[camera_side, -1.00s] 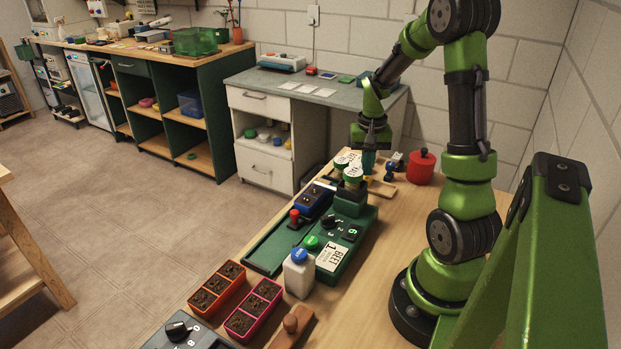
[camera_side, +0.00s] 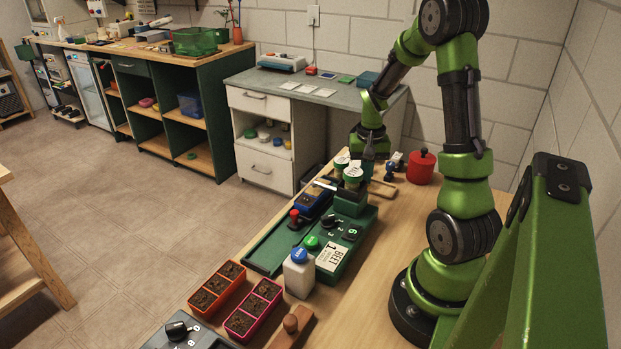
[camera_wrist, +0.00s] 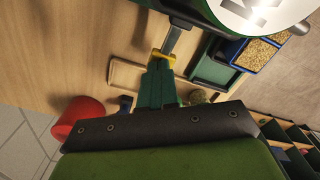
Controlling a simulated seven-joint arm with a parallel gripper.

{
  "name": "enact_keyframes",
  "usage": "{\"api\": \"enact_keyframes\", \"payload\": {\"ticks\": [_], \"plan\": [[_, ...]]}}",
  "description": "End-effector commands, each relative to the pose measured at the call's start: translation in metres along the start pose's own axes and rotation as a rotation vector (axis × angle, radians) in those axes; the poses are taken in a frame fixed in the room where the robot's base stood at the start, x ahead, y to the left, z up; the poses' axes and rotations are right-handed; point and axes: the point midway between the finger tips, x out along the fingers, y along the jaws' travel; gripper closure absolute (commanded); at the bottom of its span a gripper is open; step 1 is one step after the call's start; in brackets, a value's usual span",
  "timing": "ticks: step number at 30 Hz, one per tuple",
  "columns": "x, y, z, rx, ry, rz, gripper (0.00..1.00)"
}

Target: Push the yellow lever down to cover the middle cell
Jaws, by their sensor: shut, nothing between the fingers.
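My gripper (camera_wrist: 160,68) is shut and points down behind the seed machine. Its fingertips are at the yellow lever end (camera_wrist: 163,55), which sits on a grey bar (camera_wrist: 173,38) in the wrist view; they look to be touching it. In the side view the gripper (camera_side: 368,172) hides the lever. The blue cell tray (camera_side: 312,201) lies in the green track left of the machine. In the wrist view the tray (camera_wrist: 236,57) shows tan grains in the cells in sight. I cannot tell from there which cell is the middle one.
The green machine base (camera_side: 358,228) carries a dial, a green button (camera_side: 312,243) and white-labelled hoppers (camera_side: 353,172). A red-knobbed pusher (camera_side: 294,217) stands on the track. A red pot (camera_side: 421,168) and a wooden tray (camera_side: 381,189) are near my gripper. Orange and pink trays are in front.

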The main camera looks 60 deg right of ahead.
Motion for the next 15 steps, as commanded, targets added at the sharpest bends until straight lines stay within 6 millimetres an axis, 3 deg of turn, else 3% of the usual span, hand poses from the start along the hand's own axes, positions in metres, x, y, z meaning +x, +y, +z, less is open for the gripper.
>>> {"api": "enact_keyframes", "payload": {"ticks": [9, 15], "plan": [[0.002, 0.0, 0.0, 0.0, 0.0, 0.0, 1.0], [-0.01, 0.0, -0.001, 0.0, 0.002, -0.001, 1.0]]}}
